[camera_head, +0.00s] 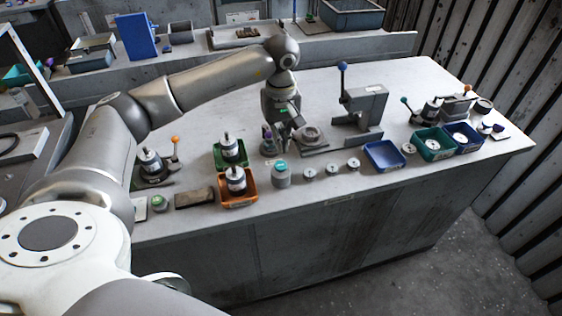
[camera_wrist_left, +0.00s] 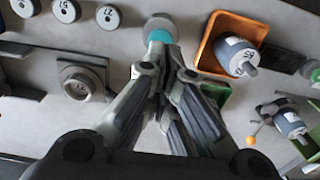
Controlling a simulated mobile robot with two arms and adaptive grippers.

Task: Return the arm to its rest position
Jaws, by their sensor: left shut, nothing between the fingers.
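My left arm reaches in from the left over the bench and bends down. My left gripper (camera_head: 270,143) points down above the bench, empty, with its fingers closed together; it also shows in the left wrist view (camera_wrist_left: 158,72). A grey cylinder with a teal top (camera_head: 281,174) stands just in front of the gripper. In the wrist view the cylinder (camera_wrist_left: 160,30) appears right beyond the fingertips; whether they touch it I cannot tell. My right gripper is not in view.
An orange tray (camera_head: 238,202) and a green tray (camera_head: 218,157) with motors stand left of the gripper. Several discs (camera_head: 331,167) and a blue tray (camera_head: 384,165) lie to the right. A press with a blue knob (camera_head: 363,110) stands behind. The bench's far middle is clear.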

